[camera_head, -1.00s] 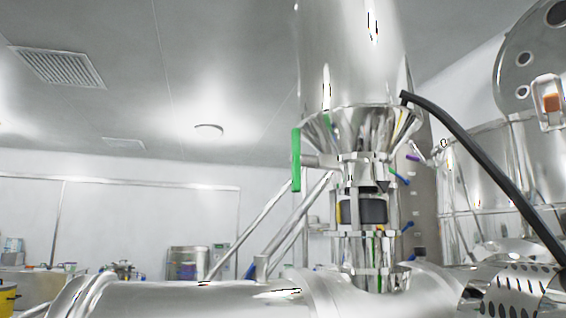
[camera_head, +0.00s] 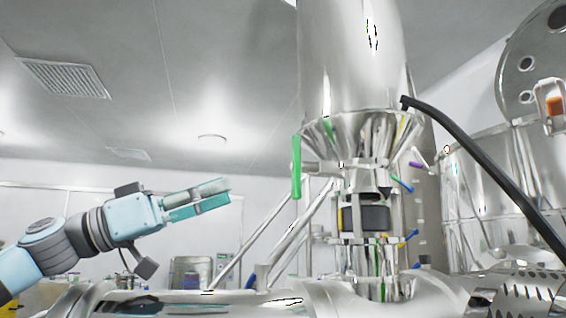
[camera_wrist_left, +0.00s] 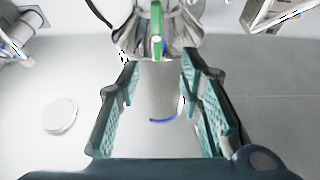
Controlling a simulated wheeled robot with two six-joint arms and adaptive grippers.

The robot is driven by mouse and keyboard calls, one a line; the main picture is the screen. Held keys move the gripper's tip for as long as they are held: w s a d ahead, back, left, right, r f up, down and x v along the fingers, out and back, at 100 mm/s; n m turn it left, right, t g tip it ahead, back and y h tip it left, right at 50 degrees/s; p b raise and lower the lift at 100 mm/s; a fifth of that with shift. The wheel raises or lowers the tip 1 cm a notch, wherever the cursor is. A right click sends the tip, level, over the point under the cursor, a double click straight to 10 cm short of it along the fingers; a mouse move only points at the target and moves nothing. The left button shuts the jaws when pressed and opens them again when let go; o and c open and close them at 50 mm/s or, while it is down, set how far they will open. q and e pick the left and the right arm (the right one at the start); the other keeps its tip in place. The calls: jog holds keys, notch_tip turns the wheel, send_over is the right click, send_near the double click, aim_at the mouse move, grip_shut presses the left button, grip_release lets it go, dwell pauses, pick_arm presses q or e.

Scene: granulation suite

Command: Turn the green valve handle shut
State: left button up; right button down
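The green valve handle (camera_head: 297,167) hangs upright at the left of the steel cone under the big vessel. It also shows in the left wrist view, at the top centre (camera_wrist_left: 156,22), beyond the fingertips. My left gripper (camera_head: 229,191) comes in from the left and points at the handle, with a clear gap between them. In the left wrist view its two teal padded fingers (camera_wrist_left: 158,78) are apart with nothing held between them. My right gripper is not in view.
A steel vessel (camera_head: 350,60) stands above the valve stack. Slanted steel pipes (camera_head: 270,245) run below the handle. A black hose (camera_head: 480,165) and blue-handled valves (camera_head: 402,184) are on the right. Open air lies between my left gripper and the handle.

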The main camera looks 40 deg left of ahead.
pick_arm(q)
jog(key=p, duration=0.7)
send_near(292, 162)
notch_tip(292, 162, up, 2)
jog(key=w+d, duration=0.2)
jog(key=x, duration=0.1)
jog(key=p+x, duration=0.1)
jog(key=x, duration=0.1)
jog(key=p+x, duration=0.1)
jog(key=shift+w+d+f, duration=0.1)
jog(key=shift+w+f, duration=0.15)
jog(key=shift+w, duration=0.15)
jog(key=shift+w+d+r, duration=0.1)
jog(key=shift+w, duration=0.35)
jog(key=shift+s, duration=0.1)
grip_shut()
